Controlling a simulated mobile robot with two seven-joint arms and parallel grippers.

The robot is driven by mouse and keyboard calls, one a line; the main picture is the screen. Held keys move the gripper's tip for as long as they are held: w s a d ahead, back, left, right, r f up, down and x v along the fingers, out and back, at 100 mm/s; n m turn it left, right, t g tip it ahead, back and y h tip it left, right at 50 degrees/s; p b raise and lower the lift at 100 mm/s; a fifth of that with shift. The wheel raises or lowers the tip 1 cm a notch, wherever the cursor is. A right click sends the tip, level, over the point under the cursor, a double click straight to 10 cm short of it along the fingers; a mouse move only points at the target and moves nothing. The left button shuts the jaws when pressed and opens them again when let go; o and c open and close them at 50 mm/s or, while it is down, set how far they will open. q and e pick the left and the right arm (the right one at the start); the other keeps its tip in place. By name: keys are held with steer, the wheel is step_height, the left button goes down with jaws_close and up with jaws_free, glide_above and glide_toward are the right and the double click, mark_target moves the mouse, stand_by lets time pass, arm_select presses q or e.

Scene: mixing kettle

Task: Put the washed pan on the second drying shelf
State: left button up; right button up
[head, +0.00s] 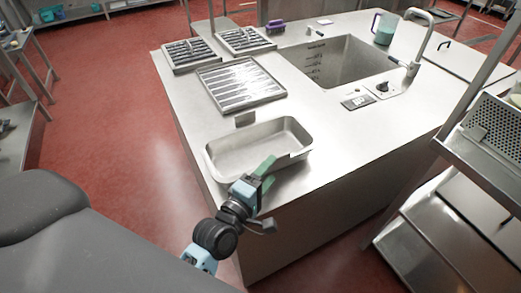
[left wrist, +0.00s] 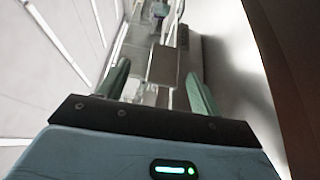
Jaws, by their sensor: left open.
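The washed pan (head: 225,152) is a shallow rectangular steel pan on the near-left part of the steel counter, with a grey tab on its far side. My left gripper (head: 268,174) is at the pan's near edge, its green fingers apart and nothing visibly clamped. In the left wrist view the open fingers (left wrist: 158,88) stand on either side of a grey metal plate; I cannot tell whether they touch it. A steel shelf rack stands at the right, with an upper shelf (head: 478,158) and a lower level (head: 436,238). My right gripper is not in view.
The counter has a sink (head: 345,62) with a tap (head: 415,62), a ribbed tray (head: 240,83), smaller slotted trays (head: 190,54), a purple brush (head: 275,27) and a jug (head: 384,28). A perforated tray (head: 495,128) sits on the rack. The counter right of the pan is clear.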

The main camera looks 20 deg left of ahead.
mark_target(277, 164)
arm_select(q)
steer(key=shift+w+d+f, duration=0.1)
steer(key=shift+w, duration=0.45)
steer(key=w, duration=0.4)
steer(key=shift+w+d+f, duration=0.1)
steer(key=shift+d+f, duration=0.15)
steer(key=shift+d, duration=0.1)
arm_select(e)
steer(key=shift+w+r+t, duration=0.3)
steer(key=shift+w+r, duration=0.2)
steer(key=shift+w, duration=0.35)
arm_select(q)
steer(key=c, duration=1.1)
jaws_close()
steer(key=shift+r, duration=0.15)
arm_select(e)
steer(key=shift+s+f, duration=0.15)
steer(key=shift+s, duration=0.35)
